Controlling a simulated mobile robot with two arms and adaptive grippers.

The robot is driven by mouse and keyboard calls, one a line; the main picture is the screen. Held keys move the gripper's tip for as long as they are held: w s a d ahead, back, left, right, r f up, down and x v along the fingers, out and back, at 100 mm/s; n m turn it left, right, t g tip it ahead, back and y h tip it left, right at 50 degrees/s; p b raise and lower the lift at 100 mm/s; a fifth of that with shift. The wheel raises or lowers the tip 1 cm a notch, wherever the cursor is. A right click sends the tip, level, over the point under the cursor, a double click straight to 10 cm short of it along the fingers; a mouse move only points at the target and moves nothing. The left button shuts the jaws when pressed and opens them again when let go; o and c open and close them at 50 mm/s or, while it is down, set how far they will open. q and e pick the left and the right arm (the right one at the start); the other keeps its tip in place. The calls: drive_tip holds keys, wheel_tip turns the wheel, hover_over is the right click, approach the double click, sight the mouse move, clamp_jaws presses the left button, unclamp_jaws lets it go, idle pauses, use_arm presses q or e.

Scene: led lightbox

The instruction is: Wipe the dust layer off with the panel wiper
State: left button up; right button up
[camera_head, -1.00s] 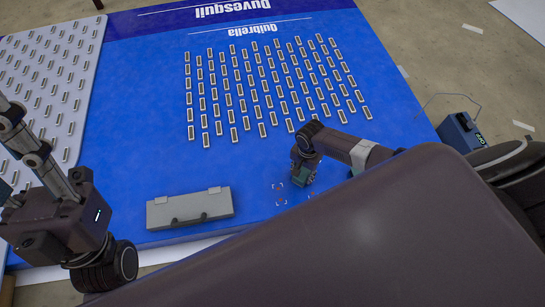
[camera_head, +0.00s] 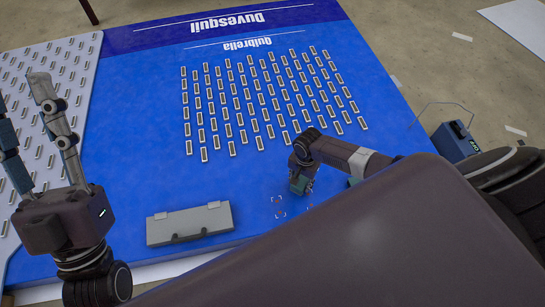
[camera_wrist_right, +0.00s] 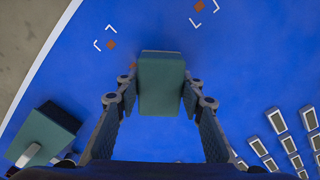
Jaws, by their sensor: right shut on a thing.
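A teal block (camera_wrist_right: 160,82), which looks like the panel wiper, sits between the two fingers of my right gripper (camera_wrist_right: 160,108) in the right wrist view. I cannot tell whether the block touches the panel. No dust layer can be made out. My left gripper (camera_head: 32,135) is at the far left with its fingers spread upward, empty.
A second teal block (camera_wrist_right: 48,132) lies beside my right gripper. A grey case (camera_head: 190,223) lies at the panel's front. Rows of small light bars cover the panel's middle (camera_head: 265,95). A pale panel (camera_head: 50,60) is at left, a blue box (camera_head: 455,142) at right.

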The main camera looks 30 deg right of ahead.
drive_tip(key=shift+r+p, duration=0.8)
drive_tip(key=shift+p, duration=0.1)
drive_tip(key=shift+r+p, duration=0.4)
use_arm(q)
drive_tip(key=shift+w+a+f+g+y, duration=0.25)
drive_tip(key=shift+w+f+g+y, duration=0.6)
drive_tip(key=shift+w+f+g, duration=2.2)
drive_tip(key=shift+w+a+f+g+y, duration=0.25)
drive_tip(key=shift+w+f+g+y, duration=1)
drive_tip(key=shift+f, duration=3.55)
use_arm(e)
drive_tip(key=shift+r+p, duration=0.4)
drive_tip(key=shift+p, duration=0.05)
drive_tip(key=shift+r+p, duration=0.35)
drive_tip(key=shift+p, duration=0.1)
drive_tip(key=shift+r+p, duration=0.8)
drive_tip(key=shift+p, duration=0.05)
use_arm(q)
drive_tip(key=s+a+f+g+y, duration=0.1)
drive_tip(key=s+f+g, duration=0.3)
drive_tip(key=f, duration=0.4)
drive_tip(key=s+a+f+g+y, duration=0.1)
drive_tip(key=s+a+f+g, duration=0.3)
drive_tip(key=f, duration=0.4)
drive_tip(key=shift+s+a+n+g+p, duration=0.2)
drive_tip(key=shift+s+n+g+p, duration=0.15)
drive_tip(key=shift+s+g, duration=0.45)
use_arm(e)
drive_tip(key=shift+r, duration=0.35)
